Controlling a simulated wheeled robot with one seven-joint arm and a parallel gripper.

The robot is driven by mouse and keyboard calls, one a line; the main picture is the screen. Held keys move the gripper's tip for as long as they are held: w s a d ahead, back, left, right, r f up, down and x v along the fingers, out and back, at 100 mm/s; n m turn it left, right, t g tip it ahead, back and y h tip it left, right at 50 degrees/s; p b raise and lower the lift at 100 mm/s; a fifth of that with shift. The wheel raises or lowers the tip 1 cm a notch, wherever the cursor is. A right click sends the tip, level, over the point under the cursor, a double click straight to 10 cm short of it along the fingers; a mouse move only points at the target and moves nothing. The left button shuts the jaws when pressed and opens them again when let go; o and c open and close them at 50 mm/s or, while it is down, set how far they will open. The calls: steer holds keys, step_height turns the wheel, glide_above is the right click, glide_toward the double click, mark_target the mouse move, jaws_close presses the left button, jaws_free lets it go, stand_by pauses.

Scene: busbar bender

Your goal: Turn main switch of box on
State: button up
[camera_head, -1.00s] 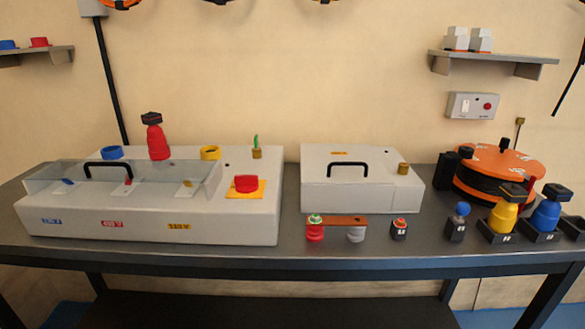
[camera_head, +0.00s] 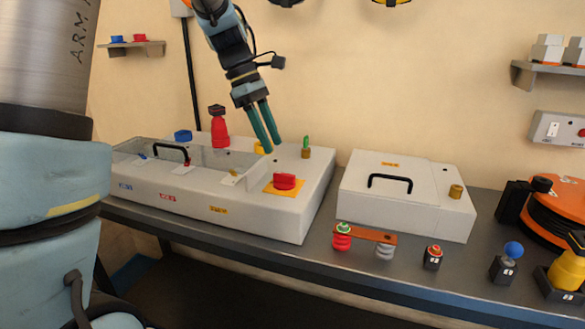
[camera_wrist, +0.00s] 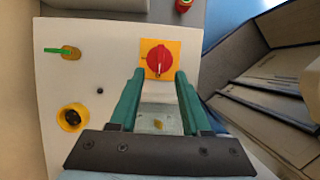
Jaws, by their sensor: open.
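The long white box (camera_head: 262,220) stands on the workbench at the left. Its main switch, a red knob (camera_head: 285,181) on a yellow-orange plate, sits on the top near the right front; the knob also shows in the wrist view (camera_wrist: 159,59). My gripper (camera_head: 271,148) is open and empty, pointing down above the box, behind and a little left of the knob in the head view. In the wrist view the green fingers (camera_wrist: 156,77) lie either side of the knob's line, with the plate just beyond their tips. No contact with the knob shows.
On the box are a glass-covered recess with a black handle (camera_head: 171,150), a red bottle-shaped part (camera_head: 219,128), a yellow ring (camera_wrist: 73,117) and a green-levered brass part (camera_head: 306,148). A smaller white box (camera_head: 408,205) and a copper bar (camera_head: 366,233) on insulators are at the right.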

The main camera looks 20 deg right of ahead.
mark_target(284, 174)
steer(key=x, duration=0.8)
steer(key=shift+w+a+p, duration=0.1)
steer(key=shift+a+p, duration=0.05)
steer(key=shift+p, duration=0.25)
jaws_close()
